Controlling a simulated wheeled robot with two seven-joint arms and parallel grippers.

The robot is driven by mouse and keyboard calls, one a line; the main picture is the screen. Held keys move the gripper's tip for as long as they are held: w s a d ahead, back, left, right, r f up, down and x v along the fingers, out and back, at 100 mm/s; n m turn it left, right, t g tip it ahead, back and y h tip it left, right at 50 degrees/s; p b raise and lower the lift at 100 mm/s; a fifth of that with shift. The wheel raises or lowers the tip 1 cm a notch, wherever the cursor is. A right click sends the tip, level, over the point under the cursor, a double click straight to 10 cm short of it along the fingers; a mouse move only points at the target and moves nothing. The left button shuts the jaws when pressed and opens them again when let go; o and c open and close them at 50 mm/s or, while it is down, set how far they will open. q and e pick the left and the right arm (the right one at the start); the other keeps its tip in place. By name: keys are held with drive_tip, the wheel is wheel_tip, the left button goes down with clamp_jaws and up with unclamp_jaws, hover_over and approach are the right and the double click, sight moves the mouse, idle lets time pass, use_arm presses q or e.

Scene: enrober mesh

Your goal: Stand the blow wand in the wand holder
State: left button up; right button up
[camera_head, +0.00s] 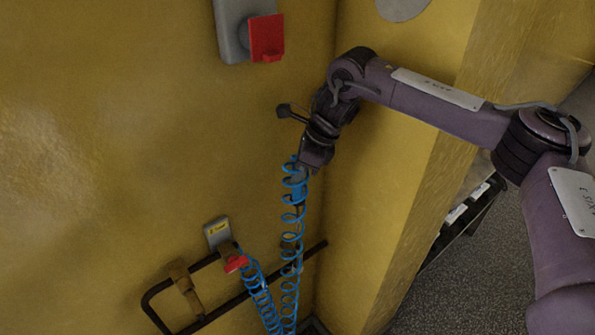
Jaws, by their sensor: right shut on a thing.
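My right gripper (308,168) is shut on the blow wand (298,188), whose small blue body shows just below the fingers. A blue coiled hose (291,245) hangs down from there in front of the yellow wall. The fingers hide much of the wand, so its tilt cannot be told. A brown, tube-like piece (186,285) stands at the black rail at lower left and may be the wand holder; this is not certain. The gripper is above it and to its right, well apart. My left gripper is not in view.
The black rail (228,306) runs along the wall at the bottom. A grey plate with a yellow label (218,231) and a red valve handle (236,263) sit by it. A grey box with a red switch (266,38) is above. A yellow corner panel (400,190) stands close at right.

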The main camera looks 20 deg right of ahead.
sight(297, 200)
drive_tip(key=shift+f, duration=0.1)
idle(0.4)
drive_tip(key=shift+f+b, duration=2.95)
drive_tip(key=shift+f, duration=1.55)
drive_tip(key=shift+f+b, duration=3.65)
drive_tip(key=shift+f, duration=1.65)
drive_tip(key=o, duration=1)
